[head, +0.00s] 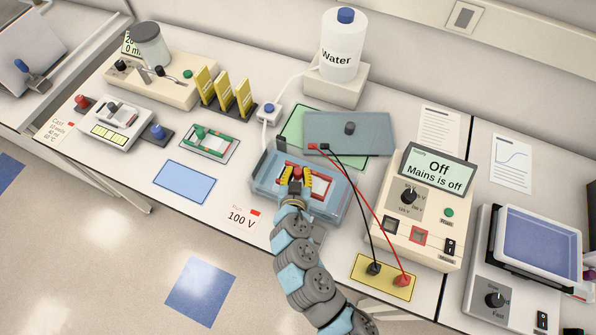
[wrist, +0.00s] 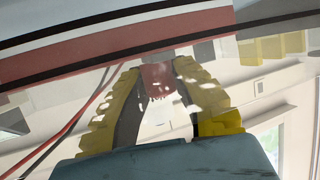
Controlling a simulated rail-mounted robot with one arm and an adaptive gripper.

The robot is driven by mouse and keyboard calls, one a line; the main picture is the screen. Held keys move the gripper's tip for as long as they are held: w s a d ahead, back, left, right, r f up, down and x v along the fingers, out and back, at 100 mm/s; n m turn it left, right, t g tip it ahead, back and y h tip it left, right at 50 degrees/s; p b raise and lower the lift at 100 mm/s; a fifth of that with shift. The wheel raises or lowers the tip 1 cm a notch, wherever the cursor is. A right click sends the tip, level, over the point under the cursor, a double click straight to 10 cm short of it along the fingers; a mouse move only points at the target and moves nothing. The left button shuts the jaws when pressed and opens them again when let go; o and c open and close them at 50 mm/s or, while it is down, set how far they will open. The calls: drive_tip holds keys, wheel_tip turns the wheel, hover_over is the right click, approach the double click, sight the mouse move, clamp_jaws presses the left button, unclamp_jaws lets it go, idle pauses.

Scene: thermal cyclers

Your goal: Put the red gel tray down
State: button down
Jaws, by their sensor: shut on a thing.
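The red gel tray (head: 326,186) is in the clear blue gel tank (head: 262,184), with its red-edged frame inside the tank walls. My gripper (head: 297,177) reaches into the tank from the front, its yellow fingers shut on the tray's red grip. In the wrist view, the red grip (wrist: 157,80) shows between the two yellow fingers, with a broad red band above them. Whether the tray touches the tank floor cannot be told, as my gripper and arm hide part of it.
The tank's lid (head: 362,132) with a dark knob lies behind it. Black and red leads run from the lid to a yellow plate (head: 365,272). The power supply (head: 425,215) reads "Off". A green-edged tray (head: 207,141) and a blue pad (head: 184,183) lie left.

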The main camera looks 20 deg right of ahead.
sight(301, 178)
drive_tip(key=shift+s+d+f+b, duration=0.1)
drive_tip(key=shift+s+f+b, duration=0.15)
drive_tip(key=shift+f, duration=0.3)
drive_tip(key=shift+s+d+f+b, duration=0.1)
drive_tip(key=shift+f+b, duration=0.25)
drive_tip(key=shift+f, duration=0.15)
drive_tip(key=c, duration=1)
unclamp_jaws()
drive_tip(key=shift+f, duration=0.15)
drive_tip(key=shift+s+f, duration=0.15)
drive_tip(key=shift+f, duration=0.15)
drive_tip(key=shift+d, duration=0.1)
drive_tip(key=shift+r+p, duration=0.65)
drive_tip(key=shift+p, duration=0.1)
drive_tip(key=shift+r+b, duration=0.1)
drive_tip(key=shift+b, duration=0.2)
drive_tip(key=v, duration=0.4)
drive_tip(key=r+v, duration=0.1)
drive_tip(key=v, duration=0.3)
drive_tip(key=w+v, duration=0.1)
drive_tip(key=v, duration=0.3)
drive_tip(key=shift+a+r, duration=0.25)
drive_tip(key=shift+a, duration=0.05)
